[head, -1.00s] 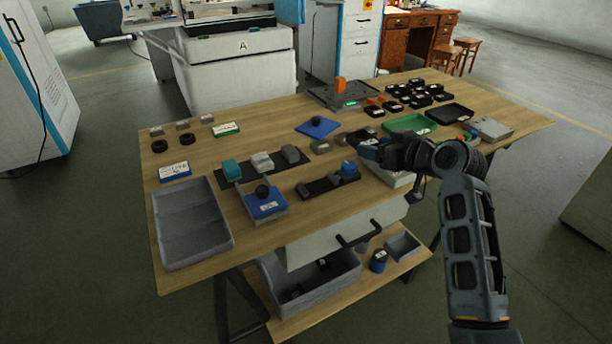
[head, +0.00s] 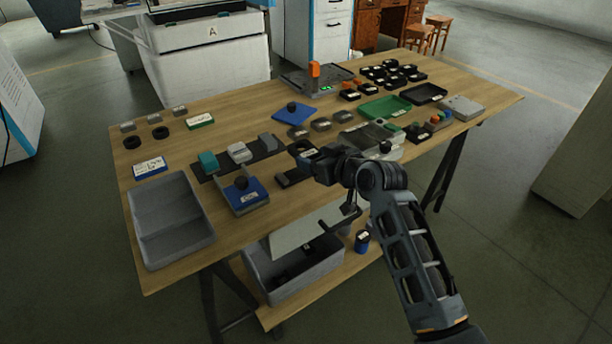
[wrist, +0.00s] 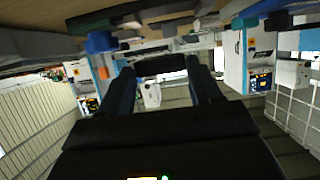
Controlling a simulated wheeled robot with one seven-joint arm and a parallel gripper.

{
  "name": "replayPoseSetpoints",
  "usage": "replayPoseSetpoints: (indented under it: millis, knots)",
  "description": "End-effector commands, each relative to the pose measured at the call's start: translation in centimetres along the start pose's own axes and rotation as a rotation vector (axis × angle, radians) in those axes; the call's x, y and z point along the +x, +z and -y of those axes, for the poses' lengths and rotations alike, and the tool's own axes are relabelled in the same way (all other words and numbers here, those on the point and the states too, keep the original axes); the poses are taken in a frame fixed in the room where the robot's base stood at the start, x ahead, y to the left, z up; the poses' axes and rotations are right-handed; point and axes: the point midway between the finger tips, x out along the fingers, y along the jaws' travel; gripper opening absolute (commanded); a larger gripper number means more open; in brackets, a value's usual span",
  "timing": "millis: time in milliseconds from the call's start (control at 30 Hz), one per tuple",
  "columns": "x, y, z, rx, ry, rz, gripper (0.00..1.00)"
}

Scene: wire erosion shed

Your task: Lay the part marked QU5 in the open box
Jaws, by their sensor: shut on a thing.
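My gripper (head: 306,153) is shut on a small dark part (wrist: 160,65), seen between the two fingers in the wrist view. In the head view a pale label shows on it, too small to read, so I cannot confirm QU5. A grey box (head: 390,153) stands to the right, partly behind my arm. It seems open, but its inside is unclear. A blue lid with a black knob (head: 290,113) lies on the table. Another blue lid (head: 250,196) sits on a box at the front.
A grey divided tray (head: 170,222) fills the front left of the wooden table. A rack of blocks (head: 238,153) lies near the middle. Green (head: 384,107) and black trays and several small dark parts occupy the back right. A grey bin (head: 300,280) stands below.

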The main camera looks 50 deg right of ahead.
Motion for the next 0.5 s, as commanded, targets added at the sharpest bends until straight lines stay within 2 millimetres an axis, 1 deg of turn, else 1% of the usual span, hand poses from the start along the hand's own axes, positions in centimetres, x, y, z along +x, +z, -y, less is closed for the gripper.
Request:
replayPoseSetpoints:
  millis: [33,100,200,367,500]
  knots:
    - [0.2,0.3,0.8,-0.002,-0.001,-0.001,0.11]
    - [0.6,0.6,1.6,-0.001,0.0,-0.001,0.11]
    - [0.9,1.0,2.3,-0.001,0.0,-0.003,0.11]
    - [1.1,1.6,2.5,0.0,0.002,-0.003,0.11]
    - [1.8,3.3,2.5,0.002,0.003,-0.001,0.11]
